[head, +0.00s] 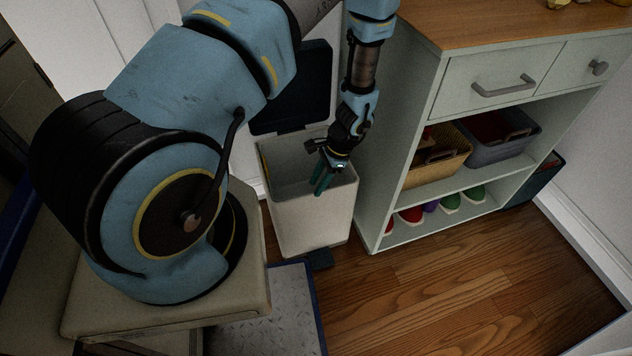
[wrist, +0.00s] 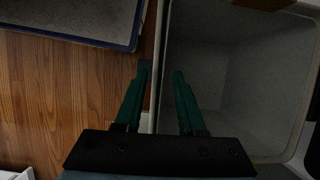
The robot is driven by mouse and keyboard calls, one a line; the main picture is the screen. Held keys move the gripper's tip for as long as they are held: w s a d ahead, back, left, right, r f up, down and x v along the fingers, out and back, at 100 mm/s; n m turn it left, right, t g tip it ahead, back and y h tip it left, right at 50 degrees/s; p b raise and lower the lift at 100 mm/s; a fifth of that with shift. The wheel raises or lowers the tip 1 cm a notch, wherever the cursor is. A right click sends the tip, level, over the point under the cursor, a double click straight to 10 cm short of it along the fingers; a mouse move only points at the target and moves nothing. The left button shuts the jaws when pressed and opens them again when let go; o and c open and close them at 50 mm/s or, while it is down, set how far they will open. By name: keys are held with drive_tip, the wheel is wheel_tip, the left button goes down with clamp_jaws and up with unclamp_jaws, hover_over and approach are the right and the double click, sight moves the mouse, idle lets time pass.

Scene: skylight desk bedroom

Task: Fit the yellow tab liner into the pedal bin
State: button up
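The white pedal bin (head: 308,228) stands on the floor beside the shelf unit, with its dark lid (head: 303,95) raised behind it. A grey inside (wrist: 205,75) shows in the wrist view. A thin yellow strip (head: 264,165) shows at the left inner edge of the opening; a brownish tab-like piece (wrist: 265,4) shows at the top rim in the wrist view. I cannot tell whether these belong to the liner. My gripper (head: 319,188) is at the bin's front rim. Its teal fingers (wrist: 161,72) are apart, one on each side of the rim, with nothing visibly held.
A pale shelf unit (head: 399,150) stands close on the right, with a yellow basket (head: 436,172), a grey basket (head: 500,150) and several coloured items low down. A blue-edged grey plate (head: 262,315) lies in front. Wooden floor (head: 455,285) is clear at right.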

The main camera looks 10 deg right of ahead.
drive_tip(key=v, duration=1)
drive_tip(key=shift+w, duration=0.25)
drive_tip(key=shift+a+r, duration=0.1)
